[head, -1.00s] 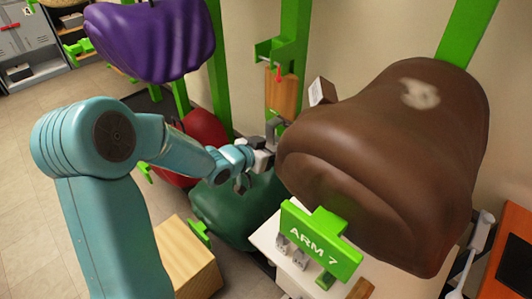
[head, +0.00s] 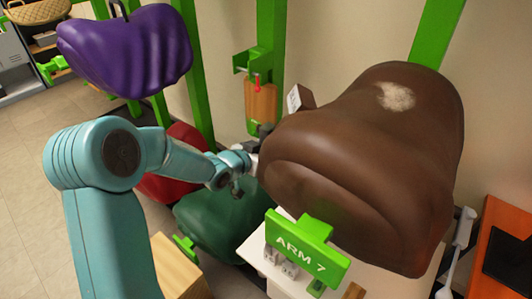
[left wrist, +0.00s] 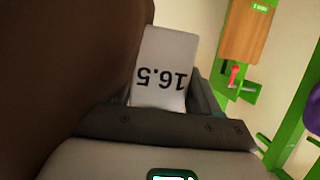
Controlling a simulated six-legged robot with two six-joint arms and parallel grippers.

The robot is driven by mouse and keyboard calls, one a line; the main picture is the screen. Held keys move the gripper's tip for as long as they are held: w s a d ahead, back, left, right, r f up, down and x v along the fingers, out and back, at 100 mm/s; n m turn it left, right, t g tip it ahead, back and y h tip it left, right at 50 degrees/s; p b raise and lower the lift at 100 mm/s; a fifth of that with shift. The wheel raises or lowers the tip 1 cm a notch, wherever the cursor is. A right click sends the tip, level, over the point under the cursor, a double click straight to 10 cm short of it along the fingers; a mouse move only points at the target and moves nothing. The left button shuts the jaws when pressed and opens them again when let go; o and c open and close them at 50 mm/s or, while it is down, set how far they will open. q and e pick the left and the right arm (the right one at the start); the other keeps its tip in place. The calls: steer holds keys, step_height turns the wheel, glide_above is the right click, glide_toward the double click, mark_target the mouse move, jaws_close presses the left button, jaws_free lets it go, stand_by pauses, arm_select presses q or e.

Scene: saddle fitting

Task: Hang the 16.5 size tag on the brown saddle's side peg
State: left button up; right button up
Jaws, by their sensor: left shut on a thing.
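The brown saddle (head: 370,150) sits on a green arm labelled ARM 7 (head: 307,250) in the head view. My left gripper (head: 254,152) is at the saddle's left side, with its tips partly hidden behind the saddle's edge. In the left wrist view it is shut on the white 16.5 size tag (left wrist: 163,60), which reads upside down and stands up from the jaws. The saddle's dark brown side (left wrist: 55,70) fills the left of that view, close beside the tag. I cannot make out the saddle's side peg in either view. My right gripper is not in view.
A wooden board (head: 261,103) with a red-tipped piece hangs on a green post behind the gripper. A small box with a white face (head: 295,98) shows behind the saddle. Purple (head: 130,50), red (head: 175,165) and green (head: 225,220) saddles stand to the left.

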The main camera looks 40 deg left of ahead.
arm_select(q)
steer(key=o, duration=1.2)
steer(key=shift+c, duration=0.2)
steer(key=v, duration=1.6)
steer(key=shift+s, duration=0.25)
